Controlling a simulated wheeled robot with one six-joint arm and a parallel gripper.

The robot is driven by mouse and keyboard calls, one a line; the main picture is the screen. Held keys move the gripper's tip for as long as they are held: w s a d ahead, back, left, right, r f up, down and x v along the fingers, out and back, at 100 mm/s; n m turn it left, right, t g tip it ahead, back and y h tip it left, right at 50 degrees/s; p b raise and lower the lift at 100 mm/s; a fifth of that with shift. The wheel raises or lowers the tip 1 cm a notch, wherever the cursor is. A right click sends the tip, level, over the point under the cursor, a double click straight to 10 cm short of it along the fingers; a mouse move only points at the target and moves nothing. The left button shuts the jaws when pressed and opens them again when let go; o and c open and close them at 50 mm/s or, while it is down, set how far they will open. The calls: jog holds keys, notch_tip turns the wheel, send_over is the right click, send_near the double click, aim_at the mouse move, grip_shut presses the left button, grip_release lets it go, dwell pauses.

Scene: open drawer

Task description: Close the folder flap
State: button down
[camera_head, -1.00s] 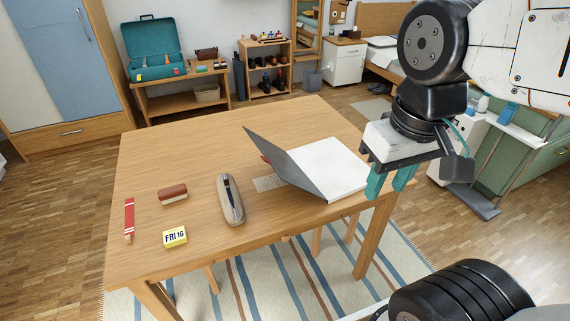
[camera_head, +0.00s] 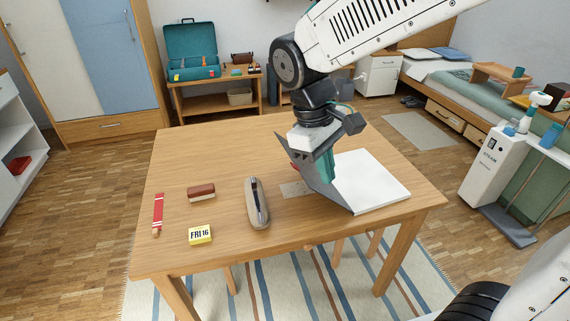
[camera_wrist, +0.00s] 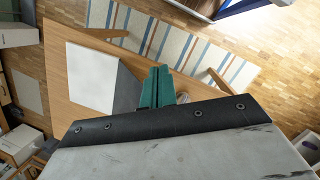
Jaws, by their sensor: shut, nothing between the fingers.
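The folder lies on the right part of the table, with white pages (camera_head: 372,182) flat and its grey flap (camera_head: 335,196) standing up, leaning left. My gripper (camera_head: 326,172) points down at the flap with its teal fingers together and empty; it covers part of the flap. In the wrist view the fingers (camera_wrist: 158,88) are beside the grey flap (camera_wrist: 127,92), on the side away from the white pages (camera_wrist: 92,78). I cannot tell whether they touch the flap.
On the wooden table (camera_head: 225,160) lie a grey-beige stapler-like object (camera_head: 257,204), a yellow date block (camera_head: 200,234), a brown brush (camera_head: 201,191) and a red stick (camera_head: 157,214). A flat card (camera_head: 294,189) lies left of the folder. The far left tabletop is clear.

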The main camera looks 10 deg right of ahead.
jog(key=w+a+f+n+t+h, duration=0.1)
jog(key=w+a+f+n, duration=0.2)
jog(key=w+a+n, duration=0.4)
jog(key=w+a+f+n+t+h, duration=0.15)
jog(key=w+a+n, duration=0.3)
jog(key=w, duration=0.45)
jog(key=w+d+f, duration=0.1)
jog(key=d+f, duration=0.6)
jog(key=shift+w+n, duration=0.2)
jog(key=shift+n, duration=0.15)
jog(key=shift+d, duration=0.1)
